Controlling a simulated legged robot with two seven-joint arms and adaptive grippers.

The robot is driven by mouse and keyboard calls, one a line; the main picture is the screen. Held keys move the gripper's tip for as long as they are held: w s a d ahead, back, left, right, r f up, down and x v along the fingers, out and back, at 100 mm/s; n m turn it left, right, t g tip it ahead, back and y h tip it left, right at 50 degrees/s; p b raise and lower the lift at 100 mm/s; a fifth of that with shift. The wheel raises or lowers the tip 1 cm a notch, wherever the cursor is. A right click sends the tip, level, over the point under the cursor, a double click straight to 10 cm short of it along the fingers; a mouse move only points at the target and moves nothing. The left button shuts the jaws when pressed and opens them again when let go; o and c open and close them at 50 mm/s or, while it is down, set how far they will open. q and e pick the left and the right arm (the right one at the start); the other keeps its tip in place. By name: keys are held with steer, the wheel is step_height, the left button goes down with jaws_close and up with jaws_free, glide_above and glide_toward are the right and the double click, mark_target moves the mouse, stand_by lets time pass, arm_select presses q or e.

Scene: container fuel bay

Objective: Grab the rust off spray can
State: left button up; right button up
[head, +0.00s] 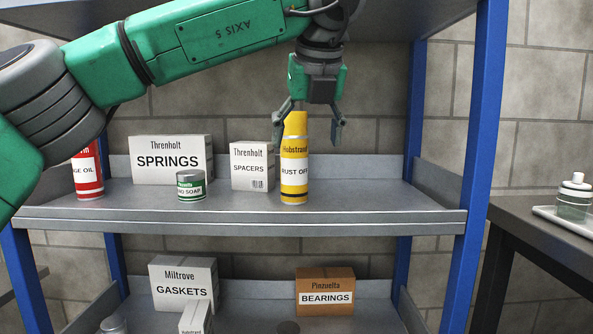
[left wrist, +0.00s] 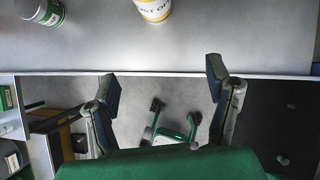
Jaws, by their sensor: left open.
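The rust off spray can (head: 294,172) is yellow with a white label and a yellow cap. It stands upright on the upper shelf, near the front edge. My left gripper (head: 308,126) points down with its fingers apart, around the height of the can's cap in the head view. One finger overlaps the cap's left edge there. In the left wrist view the can's lower part (left wrist: 154,9) shows at the top edge, beyond the open left gripper (left wrist: 164,88), with nothing between the fingers. My right gripper is not in view.
The upper shelf (head: 370,215) also holds a spacers box (head: 252,165), a springs box (head: 171,160), a green-and-white tin (head: 190,185) and a red oil can (head: 88,172). The shelf is clear right of the spray can. A blue post (head: 478,150) stands at right.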

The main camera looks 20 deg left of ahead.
mark_target(295, 143)
arm_select(q)
steer(key=w, duration=0.2)
steer(key=w+a, duration=0.1)
steer(key=w, duration=0.1)
steer(key=w+a, duration=0.1)
steer(key=shift+w+a+f, duration=0.15)
steer(key=shift+w+a, duration=0.1)
steer(key=shift+w, duration=0.15)
steer(key=shift+w+a, duration=0.45)
steer(key=shift+w, duration=0.2)
steer(key=shift+w+a, duration=0.3)
steer(key=shift+w, duration=0.25)
steer(key=shift+w+a, duration=0.25)
steer(key=shift+w, duration=0.3)
steer(key=shift+b+x, duration=0.65)
steer(key=shift+x, duration=0.55)
steer(key=shift+w+f, duration=0.2)
steer(key=shift+f, duration=0.1)
steer(key=shift+r, duration=0.1)
steer(key=shift+a, duration=0.1)
jaws_close()
steer(key=shift+s, duration=0.1)
